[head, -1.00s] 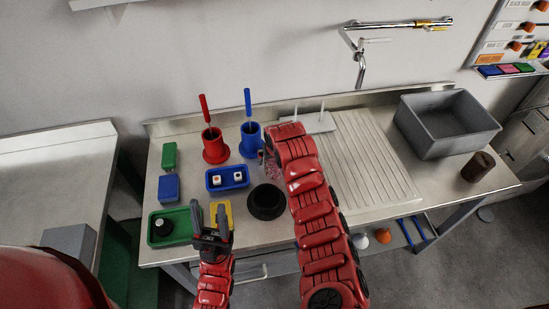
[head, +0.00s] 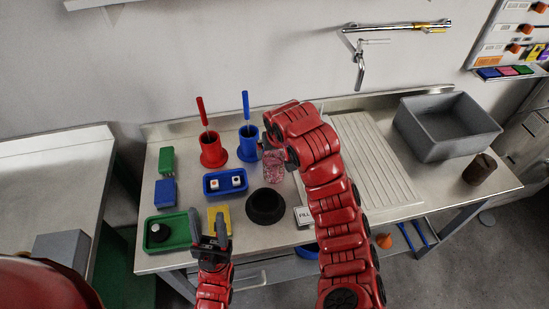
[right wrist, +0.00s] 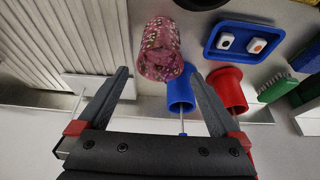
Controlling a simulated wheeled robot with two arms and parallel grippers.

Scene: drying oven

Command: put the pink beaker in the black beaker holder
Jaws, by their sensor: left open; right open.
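The pink beaker (head: 273,168), speckled with light flecks, stands behind the black beaker holder, partly hidden by my right arm. The black beaker holder (head: 265,206) is a round, dark ring-shaped stand with an empty-looking opening on the steel bench. In the right wrist view the pink beaker (right wrist: 160,50) lies just beyond the open fingers of my right gripper (right wrist: 158,75), with nothing between them. In the head view my right arm hides most of that gripper. My left gripper (head: 210,222) is open and empty, near the bench's front edge by a yellow item.
A blue holder (head: 249,146) and a red holder (head: 213,152) with upright tools stand behind. A blue tray (head: 226,191) with white pieces is left of the black holder. A green tray (head: 166,242) lies front left, a grey basin (head: 447,133) right.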

